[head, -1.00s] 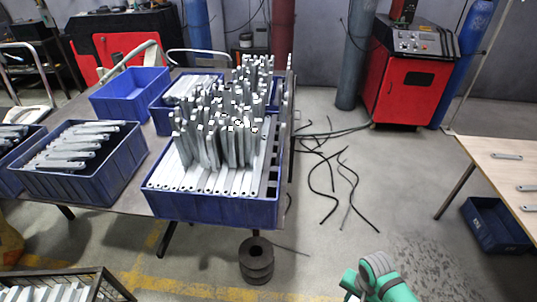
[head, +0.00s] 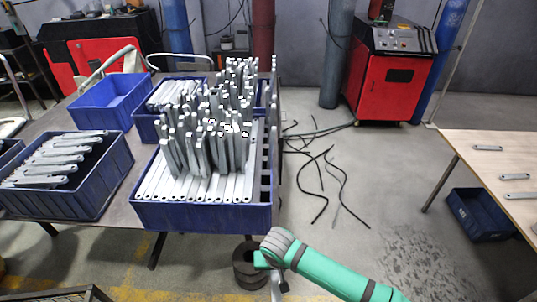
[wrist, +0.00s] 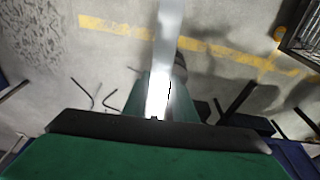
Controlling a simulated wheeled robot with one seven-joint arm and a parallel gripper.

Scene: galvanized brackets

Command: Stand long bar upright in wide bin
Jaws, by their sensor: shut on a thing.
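The long bar (wrist: 164,60) is a bright grey metal strip held in my gripper (wrist: 160,108) in the wrist view. It extends away from the jaws toward the top edge. In the head view my gripper is low, at the end of my green arm, in front of the table; its fingers are hard to make out there. A small grey piece, probably the bar, shows below the arm (head: 278,286). The wide blue bin (head: 200,217) stands at the table's front right. Many grey bars (head: 205,150) stand upright in it, with others lying flat along its front.
Other blue bins stand on the table, one with flat bars (head: 105,190) at left and one empty-looking (head: 110,100) behind. A dark round stack (head: 243,268) sits on the floor near my arm. A wooden table (head: 495,165) is at right. Black cables (head: 325,185) lie on open floor.

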